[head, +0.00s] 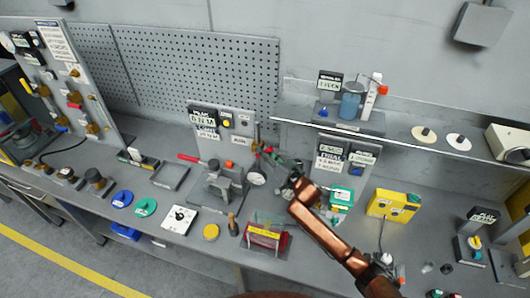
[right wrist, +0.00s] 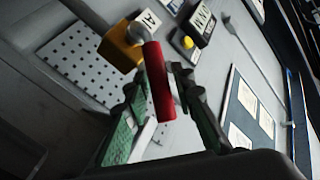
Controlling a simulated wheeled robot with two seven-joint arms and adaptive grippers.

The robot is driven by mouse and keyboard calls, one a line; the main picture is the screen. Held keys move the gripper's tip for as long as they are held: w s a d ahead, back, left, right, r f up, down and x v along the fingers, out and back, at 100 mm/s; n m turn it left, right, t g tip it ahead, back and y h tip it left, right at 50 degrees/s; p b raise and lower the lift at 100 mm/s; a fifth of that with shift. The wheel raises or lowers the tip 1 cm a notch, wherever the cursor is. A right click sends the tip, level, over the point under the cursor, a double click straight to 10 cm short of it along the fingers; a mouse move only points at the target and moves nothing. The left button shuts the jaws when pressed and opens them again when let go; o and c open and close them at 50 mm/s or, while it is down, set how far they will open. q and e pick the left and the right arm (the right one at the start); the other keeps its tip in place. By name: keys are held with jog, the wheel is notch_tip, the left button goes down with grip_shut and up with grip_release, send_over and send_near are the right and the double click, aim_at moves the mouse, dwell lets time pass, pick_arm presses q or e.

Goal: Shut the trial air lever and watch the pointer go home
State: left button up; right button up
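The trial air lever shows in the right wrist view as a red handle (right wrist: 158,82) with a rounded grey end, beside a yellow block (right wrist: 121,47). In the head view it is small and hard to make out, near the AIR tag (head: 267,150). My right gripper (head: 279,163) is by that tag; in the wrist view its green-padded fingers (right wrist: 155,92) stand apart on either side of the handle. They look open; firm contact cannot be told. The round pointer dial (head: 257,177) is just below-left of the gripper, its pointer too small to read. My left gripper is not in view.
A grey actuator fixture (head: 216,187) stands left of the gripper, with a labelled panel (head: 222,122) behind. A red tray (head: 264,240) lies in front. A green-topped box (head: 341,198) and yellow box (head: 393,205) stand to the right. A shelf (head: 420,143) runs behind.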

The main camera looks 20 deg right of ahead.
jog(key=c, duration=0.3)
grip_shut()
pick_arm(q)
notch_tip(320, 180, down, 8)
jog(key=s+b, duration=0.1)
jog(key=b, duration=0.7)
pick_arm(e)
jog(key=f+m+t, duration=0.1)
jog(key=s+d+f+m+t, duration=0.1)
jog(key=m+t, duration=0.1)
jog(key=shift+d+f+y, duration=0.1)
jog(key=shift+d+y, duration=0.05)
jog(key=shift+y, duration=0.15)
jog(key=o, duration=0.7)
grip_release()
jog(key=shift+c, duration=0.2)
